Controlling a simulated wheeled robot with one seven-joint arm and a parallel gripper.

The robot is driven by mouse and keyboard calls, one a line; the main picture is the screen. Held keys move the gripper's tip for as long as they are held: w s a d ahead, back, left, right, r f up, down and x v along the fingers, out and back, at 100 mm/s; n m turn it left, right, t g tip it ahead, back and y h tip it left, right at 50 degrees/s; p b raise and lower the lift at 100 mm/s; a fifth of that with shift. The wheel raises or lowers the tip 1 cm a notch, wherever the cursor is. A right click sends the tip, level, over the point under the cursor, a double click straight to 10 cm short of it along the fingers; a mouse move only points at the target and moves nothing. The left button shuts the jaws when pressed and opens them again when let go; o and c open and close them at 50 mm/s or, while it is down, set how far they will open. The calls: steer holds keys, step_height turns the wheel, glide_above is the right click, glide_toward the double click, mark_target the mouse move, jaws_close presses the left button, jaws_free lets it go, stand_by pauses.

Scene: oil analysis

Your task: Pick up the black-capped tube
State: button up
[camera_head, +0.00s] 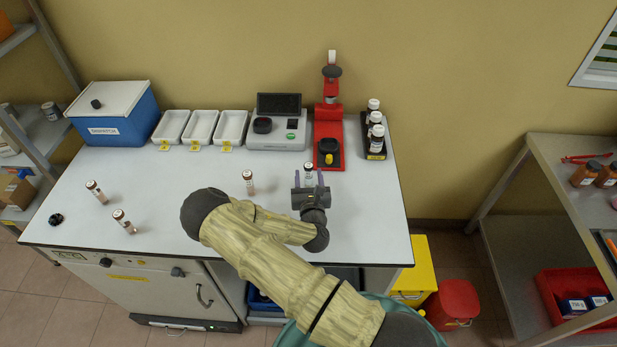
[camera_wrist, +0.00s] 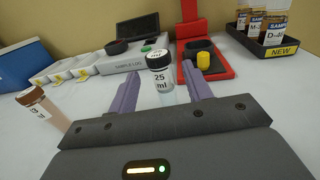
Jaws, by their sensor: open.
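The black-capped tube (camera_wrist: 161,79) is a clear vial with a white label reading "25 ml". It stands upright on the white bench, and it also shows in the head view (camera_head: 308,172). My gripper (camera_head: 309,177) is open, with its two purple fingers on either side of this tube.
Two more brown tubes (camera_head: 95,192) (camera_head: 124,221) and a small black item (camera_head: 56,219) are at the bench's left. Behind are white trays (camera_head: 200,127), an analyser (camera_head: 276,138), a red stand (camera_head: 329,130) and a black bottle rack (camera_head: 371,150). The bench's right front is clear.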

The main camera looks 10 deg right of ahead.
mark_target(309, 174)
steer(key=shift+w+d+p, duration=0.2)
steer(key=shift+w+p, duration=0.05)
steer(key=shift+w, duration=0.55)
steer(key=shift+w+d+p, duration=0.15)
steer(key=shift+w+p, duration=0.05)
steer(key=shift+w, duration=0.55)
steer(key=shift+c, duration=0.4)
steer(key=c, duration=1)
